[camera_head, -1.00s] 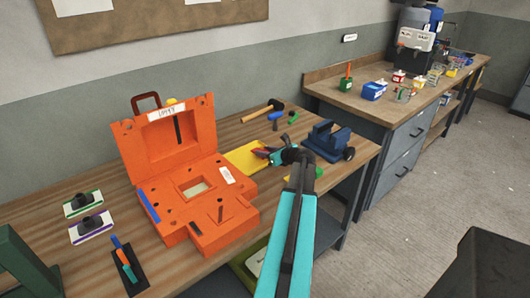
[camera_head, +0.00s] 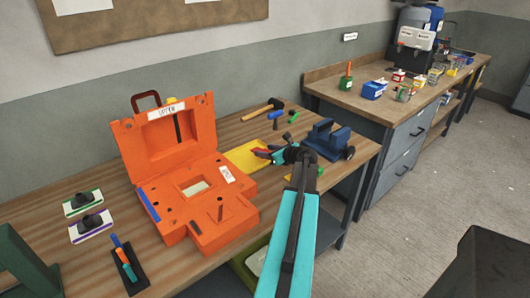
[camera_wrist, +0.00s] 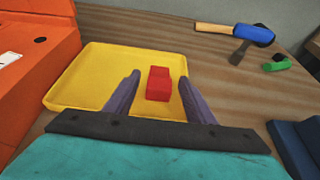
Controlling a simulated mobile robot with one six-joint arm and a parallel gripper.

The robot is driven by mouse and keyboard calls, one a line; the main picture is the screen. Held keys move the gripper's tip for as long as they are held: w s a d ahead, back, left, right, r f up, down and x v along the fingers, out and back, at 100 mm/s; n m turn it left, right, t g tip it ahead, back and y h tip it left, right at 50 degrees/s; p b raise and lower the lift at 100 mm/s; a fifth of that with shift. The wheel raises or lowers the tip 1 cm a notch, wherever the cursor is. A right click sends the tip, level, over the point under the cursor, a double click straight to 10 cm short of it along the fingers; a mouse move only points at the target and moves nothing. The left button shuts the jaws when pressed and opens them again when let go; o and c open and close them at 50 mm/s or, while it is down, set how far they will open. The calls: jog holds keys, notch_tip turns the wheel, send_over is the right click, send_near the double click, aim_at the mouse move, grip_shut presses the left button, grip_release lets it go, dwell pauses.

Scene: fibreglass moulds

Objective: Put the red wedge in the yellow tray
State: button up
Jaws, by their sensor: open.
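The yellow tray (camera_head: 240,156) lies on the wooden bench, just right of the orange case. It fills the middle of the wrist view (camera_wrist: 90,78). The red wedge (camera_wrist: 158,84) shows inside the tray's outline, towards its right side, and appears to lie on the tray floor. My gripper (camera_wrist: 160,79) is open over the tray, one finger on each side of the wedge, with a visible gap on both sides. In the head view my gripper (camera_head: 268,154) reaches in from the right and the wedge is small and partly hidden by the fingers.
The open orange case (camera_head: 210,218) stands close to the tray's left. A blue vise-like block (camera_head: 325,140) is right of my gripper. A hammer (camera_head: 262,110) and small blue and green pieces lie behind the tray. Bare bench lies between.

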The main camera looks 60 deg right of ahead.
jog(key=b+v, duration=0.1)
jog(key=v, duration=1)
jog(key=shift+b, duration=0.35)
